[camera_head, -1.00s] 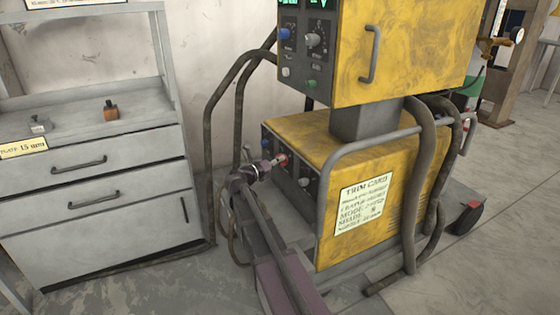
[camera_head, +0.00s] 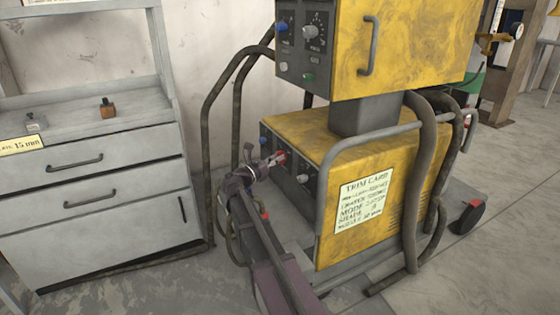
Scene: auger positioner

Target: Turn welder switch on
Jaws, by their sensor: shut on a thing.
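The welder is a yellow cabinet on a cart, with an upper box (camera_head: 415,45) and a lower unit (camera_head: 300,130). The lower unit's dark front panel (camera_head: 308,188) carries a blue knob (camera_head: 263,140) and a red switch (camera_head: 279,157). My gripper (camera_head: 270,163) reaches up from below and is shut on the red switch, at the panel. The fingers are small and partly hide the switch, so its exact position cannot be told.
A grey cart rail (camera_head: 325,195) stands just right of the gripper. Dark hoses (camera_head: 208,130) rise at the left. A grey drawer cabinet (camera_head: 95,215) stands further left. A trim card (camera_head: 363,203) is on the lower unit's side.

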